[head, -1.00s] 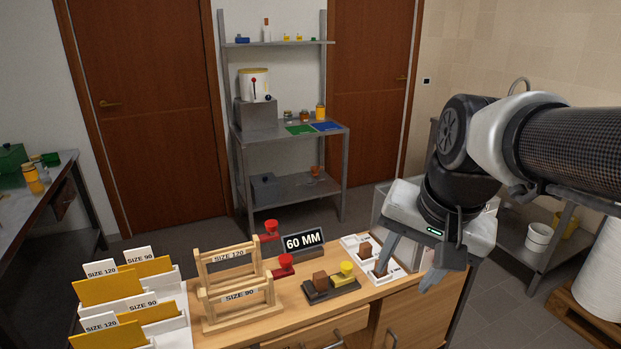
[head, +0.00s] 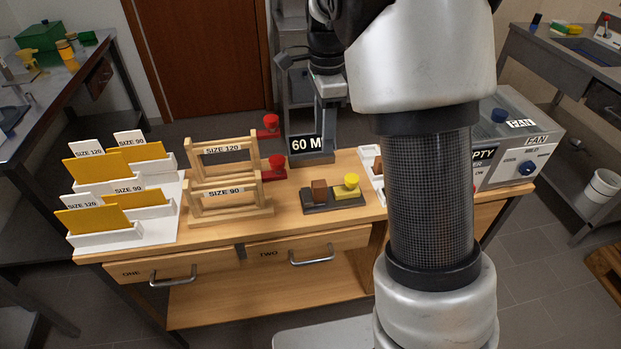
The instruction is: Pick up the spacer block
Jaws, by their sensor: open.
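A brown block (head: 319,190) sits in a dark fixture (head: 320,208) beside a yellow knob (head: 351,181) on the wooden bench. I cannot tell whether this is the spacer block. A white labelled tray (head: 378,184) is mostly hidden behind my arm; a sliver of brown shows at its edge. My gripper (head: 326,140) points down at the back of the bench, in front of the right part of the 60 MM sign (head: 303,144). It is apart from the brown block, and I see nothing held in it. The gap between its fingers is hard to make out.
Wooden frames marked SIZE 120 (head: 224,150) and SIZE 90 (head: 223,192) stand left of the fixture, with red knobs (head: 277,162) close by. White holders with yellow cards (head: 92,221) fill the bench's left end. A grey FAN box (head: 520,160) stands right of my arm.

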